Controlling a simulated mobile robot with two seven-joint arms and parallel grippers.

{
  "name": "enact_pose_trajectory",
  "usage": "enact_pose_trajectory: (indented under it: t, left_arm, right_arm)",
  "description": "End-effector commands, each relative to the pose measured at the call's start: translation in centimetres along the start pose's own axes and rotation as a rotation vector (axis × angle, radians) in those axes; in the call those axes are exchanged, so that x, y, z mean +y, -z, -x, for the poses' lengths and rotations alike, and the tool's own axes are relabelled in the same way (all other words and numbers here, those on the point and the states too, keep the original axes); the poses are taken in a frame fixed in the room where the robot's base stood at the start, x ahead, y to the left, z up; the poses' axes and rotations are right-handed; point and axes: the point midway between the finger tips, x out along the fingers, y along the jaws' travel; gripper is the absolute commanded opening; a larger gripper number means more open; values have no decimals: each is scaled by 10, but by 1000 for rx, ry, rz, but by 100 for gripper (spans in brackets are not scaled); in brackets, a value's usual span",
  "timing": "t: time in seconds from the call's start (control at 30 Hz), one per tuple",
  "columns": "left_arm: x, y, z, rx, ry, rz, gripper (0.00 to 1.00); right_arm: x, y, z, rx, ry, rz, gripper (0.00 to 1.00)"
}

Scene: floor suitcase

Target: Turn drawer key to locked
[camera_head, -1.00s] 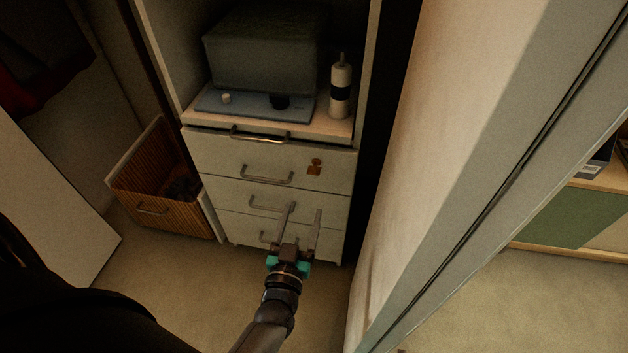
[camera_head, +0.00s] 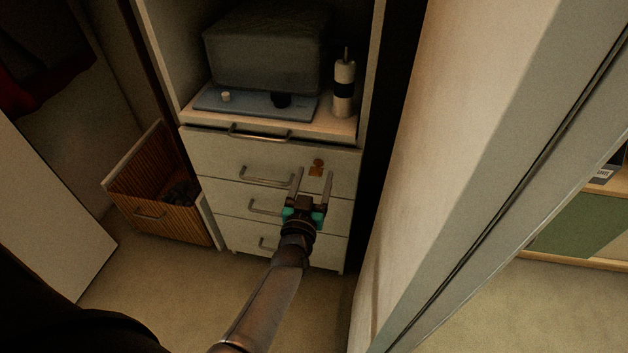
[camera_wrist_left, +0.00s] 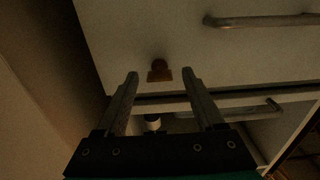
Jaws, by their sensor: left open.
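The brass-coloured drawer key (camera_head: 317,167) sits in the right part of the upper drawer front (camera_head: 225,155) of a white cabinet. In the left wrist view the key (camera_wrist_left: 159,70) has a rounded head above a squarer plate, and it lies beyond the fingertips, roughly between them. My left gripper (camera_head: 312,172) is open and empty, just below the key in the head view. In the left wrist view its two fingers (camera_wrist_left: 160,75) point at the drawer front and do not visibly hold the key. My right gripper is not in view.
Metal bar handles (camera_head: 267,176) stick out from the drawers left of the key. A bottle (camera_head: 344,88) and a grey box (camera_head: 262,55) stand on the shelf above. A brown ribbed open bin (camera_head: 155,200) is at the left. A pale wall (camera_head: 440,150) closes off the right.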

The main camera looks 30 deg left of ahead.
Motion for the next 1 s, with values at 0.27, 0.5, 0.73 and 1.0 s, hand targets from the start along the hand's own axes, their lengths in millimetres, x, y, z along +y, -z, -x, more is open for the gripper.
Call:
enact_pose_trajectory:
  t: [0.27,0.5,0.73,1.0]
  left_arm:
    - [0,0,0,0,0,0,64]
    - [0,0,0,0,0,0,37]
    - [0,0,0,0,0,0,12]
    - [0,0,0,0,1,0,0]
  right_arm:
    - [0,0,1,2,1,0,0]
    - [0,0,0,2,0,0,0]
    - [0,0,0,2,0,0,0]
    - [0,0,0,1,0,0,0]
